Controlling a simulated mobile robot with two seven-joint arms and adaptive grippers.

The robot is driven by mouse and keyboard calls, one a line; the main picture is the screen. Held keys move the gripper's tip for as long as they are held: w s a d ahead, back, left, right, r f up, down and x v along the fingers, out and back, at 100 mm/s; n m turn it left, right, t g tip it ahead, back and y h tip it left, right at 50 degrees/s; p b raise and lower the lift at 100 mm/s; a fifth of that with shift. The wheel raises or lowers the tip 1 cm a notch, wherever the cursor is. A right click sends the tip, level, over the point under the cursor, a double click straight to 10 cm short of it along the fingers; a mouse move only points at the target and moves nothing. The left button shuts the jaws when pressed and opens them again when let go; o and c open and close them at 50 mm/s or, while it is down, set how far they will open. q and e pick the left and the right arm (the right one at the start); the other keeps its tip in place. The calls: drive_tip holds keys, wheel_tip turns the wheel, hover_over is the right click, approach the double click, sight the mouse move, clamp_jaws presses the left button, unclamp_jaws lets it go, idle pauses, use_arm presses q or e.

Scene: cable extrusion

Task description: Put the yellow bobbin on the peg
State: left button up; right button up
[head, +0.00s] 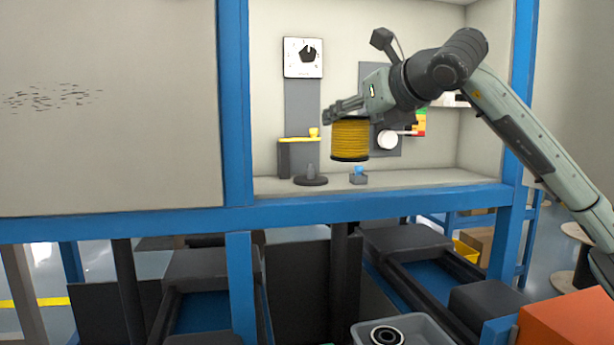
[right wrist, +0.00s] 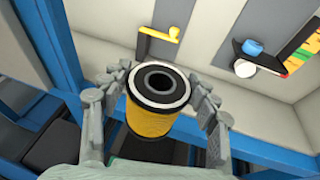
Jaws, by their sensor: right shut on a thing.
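The yellow bobbin (head: 350,140) has black end rims and a yellow wound body. My right gripper (head: 345,112) is shut on it and holds it upright in the air in front of the blue-framed bay. In the right wrist view the bobbin (right wrist: 152,105) sits between the two fingers (right wrist: 160,95), its dark central hole facing up. The peg (head: 310,171) is a short grey post on a round black base (head: 311,181), standing on the bay's shelf, lower left of the bobbin and apart from it. My left gripper is not in view.
A yellow arm on a bracket (head: 300,139) stands behind the peg. A small blue-topped block (head: 359,176) sits on the shelf right of the peg. A dial (head: 303,56) is on the back wall. A blue beam (head: 380,205) edges the shelf. A grey bin (head: 400,328) is below.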

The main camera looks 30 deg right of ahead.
drive_tip(key=x, duration=0.6)
drive_tip(key=r+x, duration=0.1)
drive_tip(key=x, duration=0.4)
drive_tip(key=r+x, duration=0.1)
drive_tip(key=x, duration=0.5)
drive_tip(key=shift+w, duration=0.6)
wheel_tip(320, 180, down, 4)
drive_tip(key=shift+f+b, duration=0.1)
drive_tip(key=shift+b, duration=0.6)
drive_tip(key=o, duration=1.2)
drive_tip(key=shift+o, duration=0.2)
drive_tip(key=v, duration=1.2)
drive_tip(key=shift+p, duration=0.35)
